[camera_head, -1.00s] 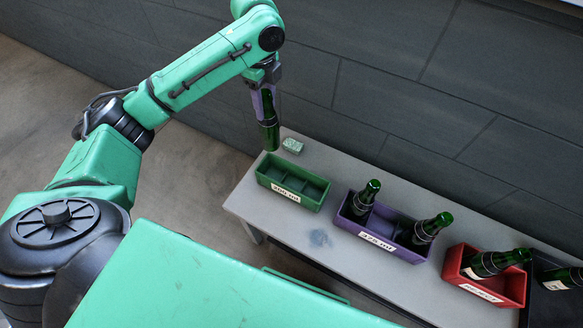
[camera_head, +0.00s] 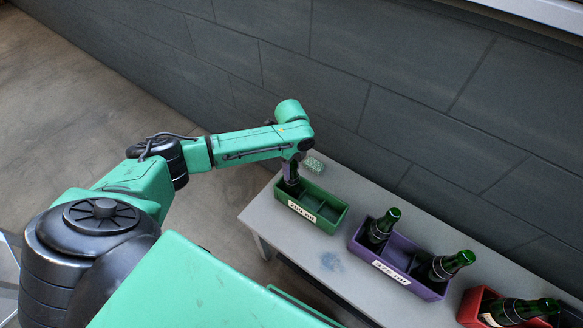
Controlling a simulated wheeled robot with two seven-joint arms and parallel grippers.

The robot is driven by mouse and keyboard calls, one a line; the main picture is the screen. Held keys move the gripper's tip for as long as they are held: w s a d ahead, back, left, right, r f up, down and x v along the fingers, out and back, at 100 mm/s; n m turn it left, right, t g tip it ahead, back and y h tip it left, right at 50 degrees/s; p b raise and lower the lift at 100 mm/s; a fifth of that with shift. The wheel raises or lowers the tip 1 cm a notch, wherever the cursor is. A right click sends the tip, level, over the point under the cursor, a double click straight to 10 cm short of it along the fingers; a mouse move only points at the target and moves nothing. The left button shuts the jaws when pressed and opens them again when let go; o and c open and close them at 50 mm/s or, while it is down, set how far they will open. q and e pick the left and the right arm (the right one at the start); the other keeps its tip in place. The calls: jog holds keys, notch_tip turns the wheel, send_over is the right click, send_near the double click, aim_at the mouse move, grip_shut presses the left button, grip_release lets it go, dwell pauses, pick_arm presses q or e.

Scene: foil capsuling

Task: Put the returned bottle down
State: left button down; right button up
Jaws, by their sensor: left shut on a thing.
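The returned bottle (camera_head: 288,184) is dark green and stands low in the left compartment of the green crate (camera_head: 335,222), its lower part hidden by the crate wall. My left gripper (camera_head: 290,172) is shut on the bottle from above, at the crate's left end. I cannot tell whether the bottle's base touches the crate floor. The other compartments of the green crate look empty. My right gripper is not in view.
A purple crate (camera_head: 358,248) with two green bottles (camera_head: 381,228) stands to the right. A red crate (camera_head: 468,306) with a bottle is at lower right. A small speckled green block (camera_head: 314,165) lies behind the green crate. The grey table (camera_head: 262,214) has a bluish stain.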

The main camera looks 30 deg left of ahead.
pick_arm(q)
jog(key=shift+c, duration=1.8)
grip_release()
notch_tip(320, 180, up, 12)
jog(key=shift+r, duration=0.1)
jog(key=shift+s, duration=0.1)
